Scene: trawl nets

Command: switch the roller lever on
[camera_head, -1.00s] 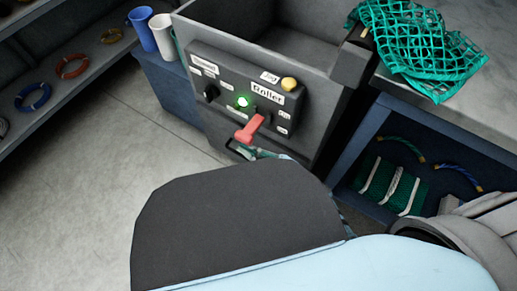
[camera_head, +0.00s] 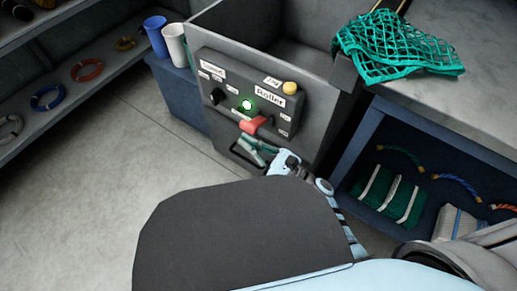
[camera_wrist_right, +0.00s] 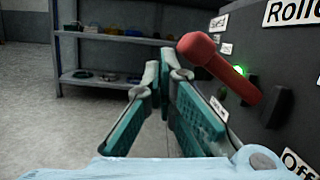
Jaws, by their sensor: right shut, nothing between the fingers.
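The roller lever (camera_head: 253,124) is a red handle on the dark control panel (camera_head: 222,90), below the Roller label. In the right wrist view the lever (camera_wrist_right: 220,70) sticks out and slants upward, its rounded end free. My right gripper (camera_head: 244,141) is shut and empty, its teal fingers just below the lever. In the right wrist view the gripper (camera_wrist_right: 164,76) is left of the lever; I cannot tell whether they touch. An Off label (camera_wrist_right: 299,162) shows low on the panel. My left gripper is not in view.
A green lamp (camera_head: 246,104) is lit beside the lever. A yellow button (camera_head: 291,88) and a black knob (camera_head: 217,96) share the panel. A green net (camera_head: 395,48) lies on the right counter. Two cups stand left; the floor there is clear.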

